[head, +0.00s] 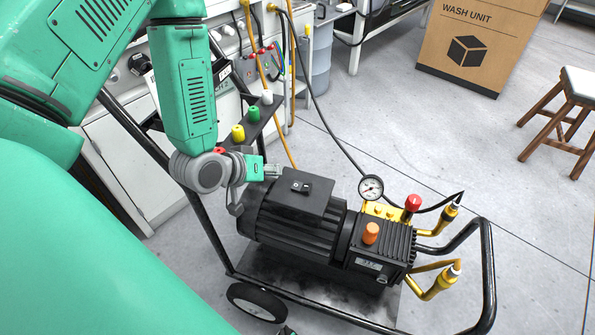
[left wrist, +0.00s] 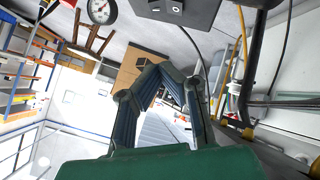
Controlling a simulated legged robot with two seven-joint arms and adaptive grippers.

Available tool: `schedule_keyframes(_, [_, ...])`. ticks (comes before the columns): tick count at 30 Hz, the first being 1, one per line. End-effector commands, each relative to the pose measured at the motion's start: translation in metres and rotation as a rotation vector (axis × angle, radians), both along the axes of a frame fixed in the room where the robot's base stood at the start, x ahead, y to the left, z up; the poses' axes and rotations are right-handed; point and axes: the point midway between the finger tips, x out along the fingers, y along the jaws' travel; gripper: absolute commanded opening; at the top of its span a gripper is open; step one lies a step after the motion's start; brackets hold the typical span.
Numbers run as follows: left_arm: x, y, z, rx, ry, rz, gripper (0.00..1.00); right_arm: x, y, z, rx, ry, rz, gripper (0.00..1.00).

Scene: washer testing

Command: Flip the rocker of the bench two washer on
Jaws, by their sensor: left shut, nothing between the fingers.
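The washer (head: 295,225) is a black motor and pump unit on a wheeled tubular frame. Its rocker (head: 300,187) is a small black switch with a white mark on top of the motor's box (head: 315,192). I cannot tell which way it is tipped. My left gripper (head: 276,170) is shut and empty, just left of the rocker and apart from it. In the left wrist view, the shut fingers (left wrist: 163,72) point toward the room, and the rocker (left wrist: 165,8) shows at the top edge. My right gripper is in neither view.
A pressure gauge (head: 371,188), a red knob (head: 412,203) and an orange knob (head: 371,233) stand right of the motor. Coloured nozzles (head: 254,113) sit on a rack behind my gripper. A carton (head: 480,45) and a stool (head: 570,110) stand farther back on open floor.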

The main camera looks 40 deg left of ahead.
Motion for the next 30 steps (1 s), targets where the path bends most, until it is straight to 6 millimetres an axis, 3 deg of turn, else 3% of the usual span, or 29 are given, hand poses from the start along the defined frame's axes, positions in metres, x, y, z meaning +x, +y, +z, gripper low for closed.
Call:
schedule_keyframes(16, [0.077,-0.015,-0.066,0.004,-0.001,-0.003,0.0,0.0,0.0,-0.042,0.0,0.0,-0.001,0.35])
schedule_keyframes(21, [0.078,-0.026,-0.089,0.001,0.001,-0.003,0.0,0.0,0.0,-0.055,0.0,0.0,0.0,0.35])
schedule_keyframes(30, [0.079,-0.034,-0.095,0.005,-0.001,-0.002,0.0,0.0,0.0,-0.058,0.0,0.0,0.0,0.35])
